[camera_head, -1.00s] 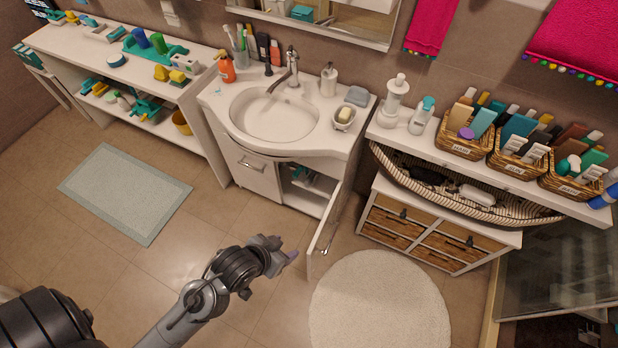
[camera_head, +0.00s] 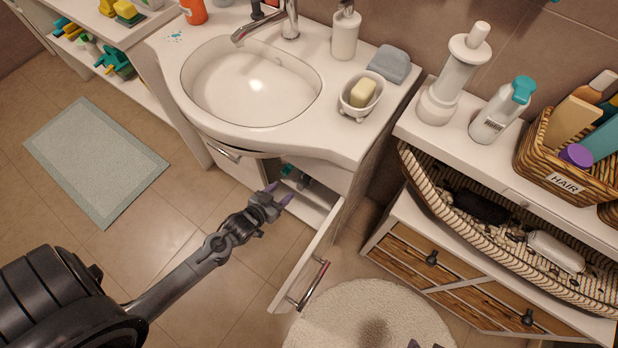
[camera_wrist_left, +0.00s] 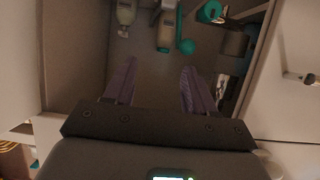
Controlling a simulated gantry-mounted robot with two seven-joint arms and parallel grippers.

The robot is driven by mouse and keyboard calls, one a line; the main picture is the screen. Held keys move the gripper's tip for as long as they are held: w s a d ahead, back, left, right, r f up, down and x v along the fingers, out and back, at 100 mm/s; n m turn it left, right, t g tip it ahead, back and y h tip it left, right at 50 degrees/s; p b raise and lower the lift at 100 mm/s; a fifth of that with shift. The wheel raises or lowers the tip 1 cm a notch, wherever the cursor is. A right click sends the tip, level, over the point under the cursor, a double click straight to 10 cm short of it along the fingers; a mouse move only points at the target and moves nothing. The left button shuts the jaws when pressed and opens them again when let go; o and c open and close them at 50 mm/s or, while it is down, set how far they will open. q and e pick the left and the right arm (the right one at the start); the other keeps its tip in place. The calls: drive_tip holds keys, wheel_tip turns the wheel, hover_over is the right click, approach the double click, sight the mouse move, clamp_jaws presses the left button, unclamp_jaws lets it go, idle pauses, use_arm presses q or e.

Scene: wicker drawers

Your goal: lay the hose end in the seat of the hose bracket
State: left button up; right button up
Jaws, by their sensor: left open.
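My left gripper (camera_head: 279,193) is open and empty, with purple fingertips, at the open front of the cabinet under the sink. In the left wrist view its two fingers (camera_wrist_left: 157,84) are spread apart and point into the cabinet, with nothing between them. Teal and grey items (camera_head: 296,177) lie inside, partly hidden by the basin top. In the wrist view they include a pale bottle (camera_wrist_left: 125,14), a bottle with a teal base (camera_wrist_left: 167,30) and a teal ring-shaped part (camera_wrist_left: 210,12). I cannot make out the hose end or hose bracket for certain.
The open cabinet door (camera_head: 308,262) with its metal handle stands just right of my left gripper. The basin (camera_head: 255,85) overhangs the cabinet. A drawer unit (camera_head: 450,275) and round rug (camera_head: 400,305) are at the right.

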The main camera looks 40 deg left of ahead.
use_arm(q)
drive_tip(key=b, duration=0.3)
approach(300, 182)
drive_tip(key=r, duration=0.1)
drive_tip(key=b+x, duration=0.2)
drive_tip(key=f+b+x, duration=0.1)
drive_tip(key=b+x, duration=0.1)
drive_tip(key=x, duration=0.1)
drive_tip(key=shift+s+a, duration=0.1)
drive_tip(key=shift+a, duration=0.1)
drive_tip(key=shift+w+f+b, duration=0.15)
drive_tip(key=shift+w+b, duration=0.1)
drive_tip(key=shift+b, duration=0.05)
drive_tip(key=shift+w+f+b, duration=0.35)
drive_tip(key=shift+w+b, duration=0.05)
drive_tip(key=shift+b, duration=0.2)
drive_tip(key=b+x, duration=0.2)
drive_tip(key=x, duration=0.1)
drive_tip(key=shift+w+d, duration=0.1)
drive_tip(key=shift+d, duration=0.05)
drive_tip(key=shift+w+b, duration=0.4)
drive_tip(key=shift+w, duration=0.1)
use_arm(e)
wheel_tip(300, 182, down, 14)
drive_tip(key=shift+r, duration=0.25)
drive_tip(key=shift+s+d, duration=0.1)
